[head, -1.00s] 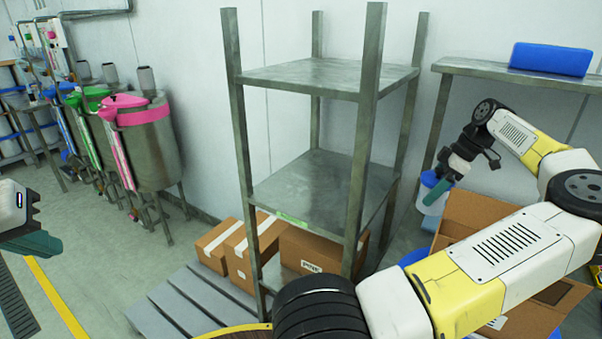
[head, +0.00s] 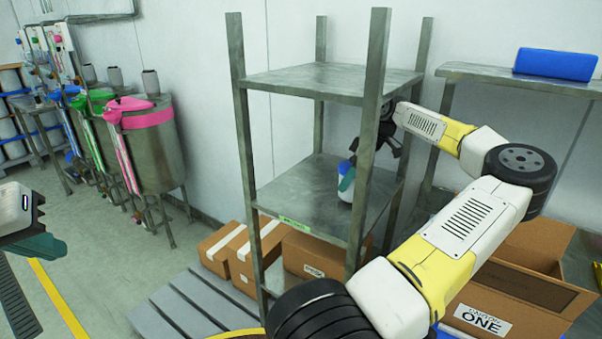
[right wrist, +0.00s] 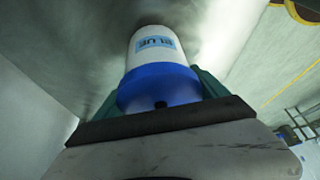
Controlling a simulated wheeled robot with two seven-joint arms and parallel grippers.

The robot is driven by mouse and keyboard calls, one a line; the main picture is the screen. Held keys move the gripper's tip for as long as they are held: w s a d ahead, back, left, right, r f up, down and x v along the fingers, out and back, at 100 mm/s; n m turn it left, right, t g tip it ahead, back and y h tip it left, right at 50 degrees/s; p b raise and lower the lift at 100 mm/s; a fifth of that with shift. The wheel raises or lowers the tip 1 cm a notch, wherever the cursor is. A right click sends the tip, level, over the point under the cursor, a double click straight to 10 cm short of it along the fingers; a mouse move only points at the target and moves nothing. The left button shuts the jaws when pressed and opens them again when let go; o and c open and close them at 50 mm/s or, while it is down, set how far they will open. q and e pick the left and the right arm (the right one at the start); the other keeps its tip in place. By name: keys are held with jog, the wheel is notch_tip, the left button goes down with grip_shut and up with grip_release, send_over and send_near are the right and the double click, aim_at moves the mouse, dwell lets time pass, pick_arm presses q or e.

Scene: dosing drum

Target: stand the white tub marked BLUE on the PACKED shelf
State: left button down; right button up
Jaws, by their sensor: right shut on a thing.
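The white tub marked BLUE (right wrist: 157,52) shows in the right wrist view, its blue lid between the green fingers of my right gripper (right wrist: 158,88). In the head view the tub (head: 344,192) is at the middle shelf (head: 305,195) of the metal rack, partly hidden by a finger and near the front right post. My right gripper (head: 347,178) is shut on it. I cannot tell whether its base touches the shelf. A small green label (head: 293,221) is on this shelf's front edge, too small to read. My left gripper (head: 38,246) is at the left edge, its jaw opening unclear.
The rack's posts (head: 368,150) and upper shelf (head: 335,80) surround the tub. The middle shelf's left part is bare. Cardboard boxes (head: 310,255) sit low in the rack. An open carton (head: 515,295) stands at right. Steel drums (head: 155,150) stand at left.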

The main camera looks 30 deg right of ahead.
jog(key=shift+w+a, duration=0.75)
jog(key=shift+w, duration=0.25)
jog(key=w+a, duration=0.1)
jog(key=w+a+f, duration=0.1)
jog(key=w, duration=0.1)
jog(key=shift+w+a, duration=0.1)
jog(key=shift+a, duration=0.25)
jog(key=shift+f, duration=0.25)
jog(key=shift+f, duration=0.15)
jog(key=o, duration=1.4)
jog(key=shift+d+f, duration=0.1)
